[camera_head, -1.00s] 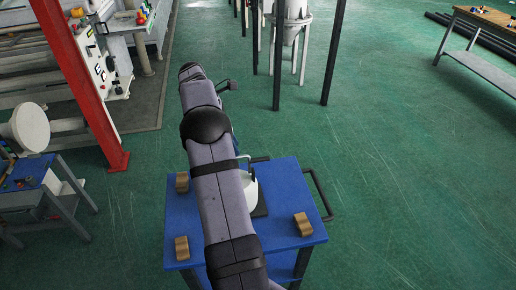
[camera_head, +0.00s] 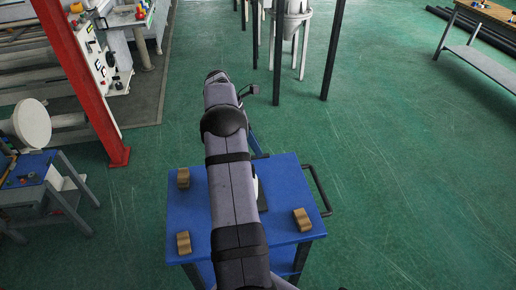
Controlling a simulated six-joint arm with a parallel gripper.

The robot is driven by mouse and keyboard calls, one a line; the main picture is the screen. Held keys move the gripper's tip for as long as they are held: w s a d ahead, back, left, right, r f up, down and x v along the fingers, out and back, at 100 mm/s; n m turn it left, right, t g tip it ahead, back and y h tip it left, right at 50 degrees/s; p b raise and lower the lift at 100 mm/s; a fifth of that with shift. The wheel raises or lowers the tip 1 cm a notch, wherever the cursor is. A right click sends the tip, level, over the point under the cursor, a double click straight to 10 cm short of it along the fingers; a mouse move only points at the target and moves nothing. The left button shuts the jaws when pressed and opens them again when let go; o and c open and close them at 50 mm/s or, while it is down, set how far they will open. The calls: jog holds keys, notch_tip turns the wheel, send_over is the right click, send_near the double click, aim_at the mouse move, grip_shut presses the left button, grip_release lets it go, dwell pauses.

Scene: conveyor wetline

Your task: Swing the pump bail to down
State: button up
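A white rounded body, which looks like the pump (camera_head: 256,186), stands on a dark plate (camera_head: 263,197) on the blue cart (camera_head: 285,180). My arm covers nearly all of it, and only a thin white strip shows at the arm's right edge. The bail is hidden now, so its position cannot be seen. My arm runs up the picture over the cart, and its far end bends down behind my own links. My gripper is hidden behind the arm, and whether it touches the bail cannot be told.
Brown blocks sit near the cart's corners, at left (camera_head: 183,178), front left (camera_head: 183,243) and right (camera_head: 302,219). A black push handle (camera_head: 319,190) juts from the cart's right side. A red post (camera_head: 85,85) stands at left. Green floor (camera_head: 410,170) is clear at right.

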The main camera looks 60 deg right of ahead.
jog(key=shift+p+x, duration=0.35)
jog(key=shift+x, duration=1)
grip_shut()
